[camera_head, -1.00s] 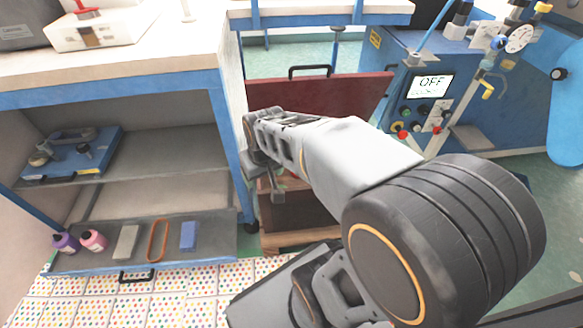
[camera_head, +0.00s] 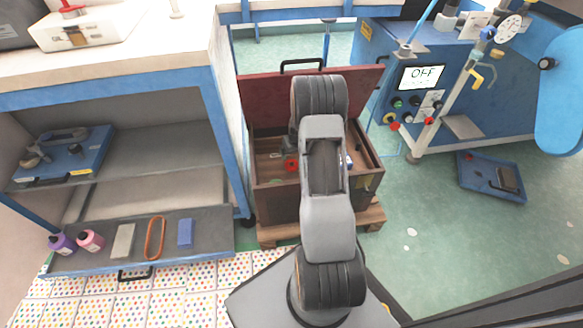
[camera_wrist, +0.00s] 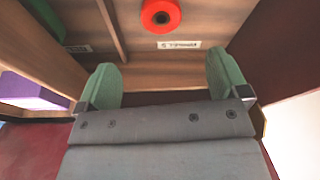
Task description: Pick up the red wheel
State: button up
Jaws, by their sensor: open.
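The red wheel (camera_head: 291,164) lies inside the open wooden chest (camera_head: 278,207), left of my arm in the head view. In the wrist view the red wheel (camera_wrist: 160,14) is at the top edge, partly cut off, with a dark centre. It lies on the wooden floor of a compartment, beside a small white label. My gripper (camera_wrist: 164,80) is open and empty, its two green fingertips apart. The wheel shows beyond the fingertips, apart from them. In the head view my arm hides the gripper and part of the chest.
The chest's raised red lid (camera_head: 262,98) stands behind. A shelf unit (camera_head: 222,130) with bottles and blocks is at left. A blue machine (camera_head: 375,60) reading OFF is at right, with a blue tray (camera_head: 478,183) on the floor. A purple object (camera_wrist: 32,92) shows in the wrist view.

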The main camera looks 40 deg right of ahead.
jog(key=b, duration=0.2)
send_over(292, 163)
jog(key=s+a, duration=0.1)
jog(key=s, duration=0.1)
notch_tip(292, 163, down, 5)
jog(key=shift+s+f, duration=0.1)
jog(key=shift+f, duration=0.1)
jog(key=b+x, duration=0.3)
jog(key=x, duration=0.2)
jog(key=shift+f, duration=0.1)
jog(key=shift+c, duration=0.2)
jog(key=c, duration=1)
